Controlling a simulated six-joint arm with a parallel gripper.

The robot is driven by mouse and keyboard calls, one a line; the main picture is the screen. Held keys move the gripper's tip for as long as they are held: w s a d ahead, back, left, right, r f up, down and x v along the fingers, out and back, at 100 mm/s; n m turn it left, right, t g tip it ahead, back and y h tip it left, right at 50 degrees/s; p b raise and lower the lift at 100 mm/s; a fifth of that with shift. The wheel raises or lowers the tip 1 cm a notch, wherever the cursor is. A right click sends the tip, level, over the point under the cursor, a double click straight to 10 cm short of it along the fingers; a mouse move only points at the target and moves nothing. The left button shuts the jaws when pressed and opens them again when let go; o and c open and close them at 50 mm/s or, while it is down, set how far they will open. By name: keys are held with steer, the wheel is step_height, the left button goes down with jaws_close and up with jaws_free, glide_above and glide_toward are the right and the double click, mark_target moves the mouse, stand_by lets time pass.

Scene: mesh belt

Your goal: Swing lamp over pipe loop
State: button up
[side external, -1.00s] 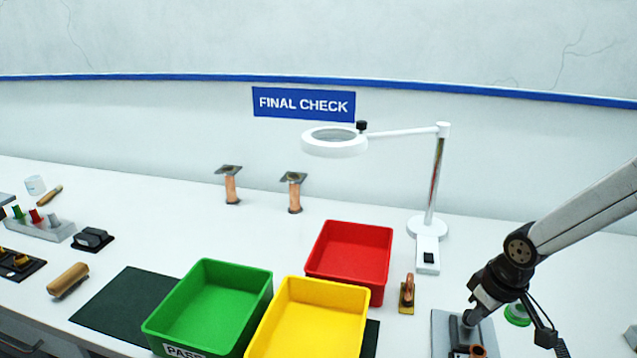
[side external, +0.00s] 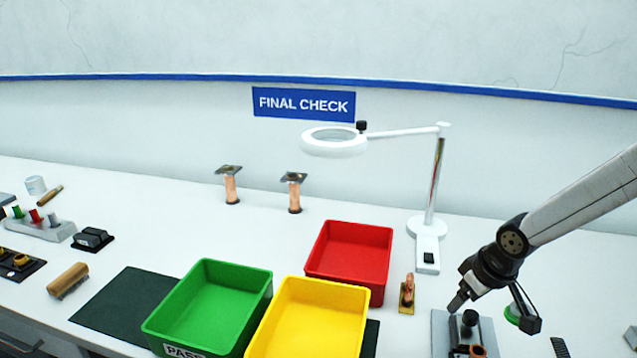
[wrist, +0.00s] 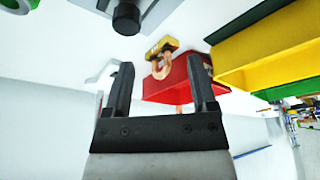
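The white lamp (side external: 335,143) has a ring head with a black knob on a jointed arm, and it stands at the back right of the bench. Its ring hangs above the bench behind the red bin, to the left of its post. A small copper pipe loop (side external: 409,290) stands on a brass-coloured base right of the bins; it also shows in the wrist view (wrist: 160,62) between my fingers but beyond them. My gripper (side external: 459,300) is open and empty, above a grey fixture (side external: 445,335) with a black knob. It is well apart from the lamp.
Two copper posts (side external: 294,195) stand at the back. Another copper part (side external: 478,350) sits at the fixture, cut by the frame edge.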

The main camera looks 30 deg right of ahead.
steer(key=w+d+r+t, duration=0.3)
steer(key=w+r+t, duration=0.1)
steer(key=w, duration=0.7)
steer(key=n+t+y, duration=0.4)
steer(key=t+y, duration=0.3)
steer(key=t, duration=0.2)
glide_toward(357, 123)
steer(key=w+f, duration=0.1)
steer(key=w, duration=0.2)
steer(key=shift+w+r+n+g+y, duration=0.3)
steer(key=shift+w+r+n+y, duration=0.1)
steer(key=shift+n+y, duration=0.15)
steer(key=shift+w, duration=0.1)
steer(key=shift+x, duration=3.75)
jaws_close()
